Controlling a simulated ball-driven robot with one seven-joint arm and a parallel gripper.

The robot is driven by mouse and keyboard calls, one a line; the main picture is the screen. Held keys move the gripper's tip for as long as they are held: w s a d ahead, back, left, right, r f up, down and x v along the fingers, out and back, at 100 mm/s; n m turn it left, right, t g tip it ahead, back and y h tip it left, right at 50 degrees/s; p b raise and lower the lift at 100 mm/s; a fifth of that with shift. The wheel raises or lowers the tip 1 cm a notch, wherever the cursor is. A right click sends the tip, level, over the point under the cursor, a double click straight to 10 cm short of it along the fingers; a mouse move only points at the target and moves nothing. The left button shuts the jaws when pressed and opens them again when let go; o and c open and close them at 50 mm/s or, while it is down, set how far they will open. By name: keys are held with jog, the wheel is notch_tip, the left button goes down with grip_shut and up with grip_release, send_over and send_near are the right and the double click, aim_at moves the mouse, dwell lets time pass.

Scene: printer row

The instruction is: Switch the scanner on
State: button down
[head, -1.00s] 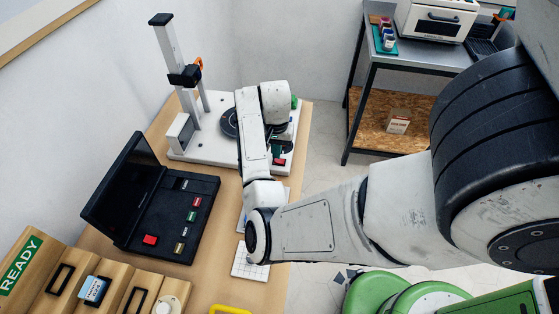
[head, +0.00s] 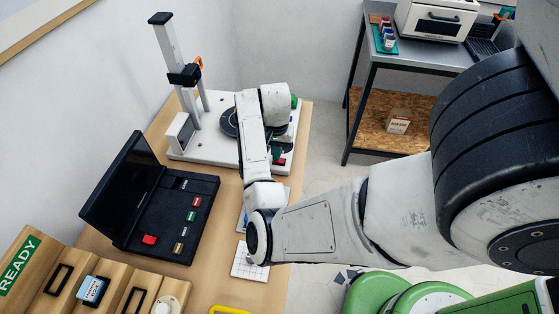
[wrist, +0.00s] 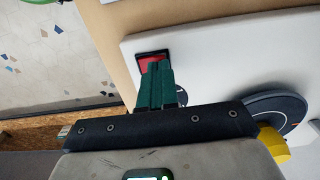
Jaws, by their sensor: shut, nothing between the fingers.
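The scanner is a white base (head: 190,143) with an upright column (head: 168,50) and a dark round turntable (head: 229,122); the turntable also shows in the wrist view (wrist: 275,110). A red rocker switch in a black frame (wrist: 152,57) sits near the base's edge; it also shows in the head view (head: 280,162). My gripper (wrist: 154,70) has green fingers, shut with nothing between them. Their tips overlap the near part of the switch in the wrist view; I cannot tell whether they touch it. In the head view my arm hides most of the gripper.
A black console (head: 182,215) with an open lid and coloured buttons lies nearer on the wooden table. Wooden blocks (head: 112,283) stand at the front left. A metal workbench (head: 440,60) stands across a floor gap. A yellow part (wrist: 273,145) shows beside the turntable.

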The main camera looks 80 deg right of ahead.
jog(key=shift+f, duration=0.4)
notch_tip(320, 180, up, 7)
jog(key=p, duration=0.7)
jog(key=shift+r, duration=0.1)
dwell(0.4)
dwell(0.5)
jog(key=s+a+n+b, duration=0.1)
jog(key=s+a+n, duration=0.2)
jog(key=a+n, duration=0.5)
jog(key=s+a+f+n+t+b, duration=0.1)
jog(key=s+a+n, duration=0.2)
jog(key=a+n, duration=0.5)
jog(key=a, duration=1.2)
jog(key=shift+s+a+n, duration=0.15)
jog(key=shift+a+n, duration=0.15)
